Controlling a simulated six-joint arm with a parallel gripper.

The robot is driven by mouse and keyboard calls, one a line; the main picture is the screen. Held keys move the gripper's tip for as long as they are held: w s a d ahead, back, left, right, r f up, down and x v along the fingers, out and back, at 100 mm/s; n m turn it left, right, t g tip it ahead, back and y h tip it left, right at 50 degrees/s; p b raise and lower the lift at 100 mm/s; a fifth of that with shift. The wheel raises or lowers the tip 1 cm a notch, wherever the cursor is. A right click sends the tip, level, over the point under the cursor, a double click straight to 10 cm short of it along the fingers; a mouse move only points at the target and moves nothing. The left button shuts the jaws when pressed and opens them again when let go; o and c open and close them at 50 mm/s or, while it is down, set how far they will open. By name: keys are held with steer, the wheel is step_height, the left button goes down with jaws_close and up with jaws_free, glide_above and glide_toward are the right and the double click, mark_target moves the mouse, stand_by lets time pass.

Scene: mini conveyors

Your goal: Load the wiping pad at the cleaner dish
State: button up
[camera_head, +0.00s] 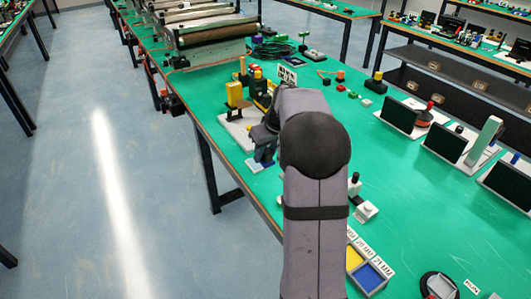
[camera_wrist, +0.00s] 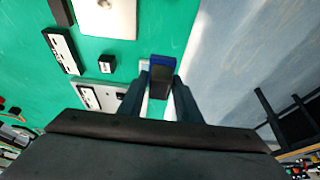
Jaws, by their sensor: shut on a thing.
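My gripper (camera_wrist: 161,82) is shut on a small block with a dark body and a blue end (camera_wrist: 162,62), seen in the wrist view. This is possibly the wiping pad. The block is upright between the two fingers, near the table's edge. In the head view my arm hides most of the gripper, and a blue-grey part shows below it. A round black-rimmed dish (camera_head: 426,284) with white and red parts inside sits at the bottom right of the head view. It may be the cleaner dish, but its label is too small to read.
The green table (camera_head: 330,130) has a yellow and blue tray (camera_head: 352,256) near its front edge. A white fixture with yellow blocks (camera_head: 237,110) stands left of my arm. Dark angled panels (camera_head: 446,142) stand at right. Conveyors (camera_head: 208,38) lie behind. Open green surface lies right of my arm.

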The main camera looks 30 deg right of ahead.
steer(key=shift+a+r+p, duration=0.2)
steer(key=shift+r+p, duration=0.4)
steer(key=shift+p, duration=0.25)
steer(key=shift+s+a+f+p, duration=0.1)
steer(key=shift+a+f+p, duration=0.1)
steer(key=shift+p, duration=0.6)
steer(key=p+x, duration=0.2)
steer(key=p, duration=0.1)
steer(key=p+x, duration=0.1)
steer(key=p, duration=0.3)
steer(key=a+p+x, duration=0.1)
steer(key=p+x, duration=0.1)
steer(key=p, duration=0.1)
steer(key=shift+w+f, duration=0.15)
steer(key=shift+w, duration=0.3)
steer(key=w, duration=0.1)
steer(key=w+d, duration=0.1)
steer(key=w, duration=0.1)
steer(key=shift+w+d+f, duration=0.1)
steer(key=shift+d+f, duration=0.25)
steer(key=shift+f, duration=0.05)
steer(key=shift+w+d+r, duration=0.35)
steer(key=shift+w+r, duration=0.2)
steer(key=shift+w, duration=0.05)
steer(key=shift+w+d+r, duration=0.35)
steer(key=shift+w+r, duration=0.2)
steer(key=shift+w, duration=0.1)
steer(key=shift+w+d+r, duration=0.35)
steer(key=shift+w+r, duration=0.15)
steer(key=shift+w, duration=0.1)
